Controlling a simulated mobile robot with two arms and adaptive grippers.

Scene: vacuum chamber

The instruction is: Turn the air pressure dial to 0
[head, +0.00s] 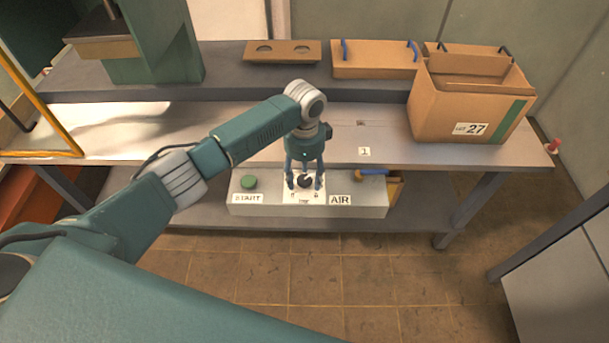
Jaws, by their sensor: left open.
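The air pressure dial (304,181) is a small dark knob on a white plate on the grey control box (270,208). A label reading AIR (340,200) is to its right. My left gripper (305,186) points down over the dial, open, with one finger on each side of it. I cannot tell whether the fingers touch the knob. The knob's pointer and most of the scale are too small or hidden to read. My right gripper is not in view.
An open cardboard box (468,100) marked 27 stands on the table (400,150) at the right. A wooden plate (283,51) lies on the back shelf. The tiled floor in front is clear.

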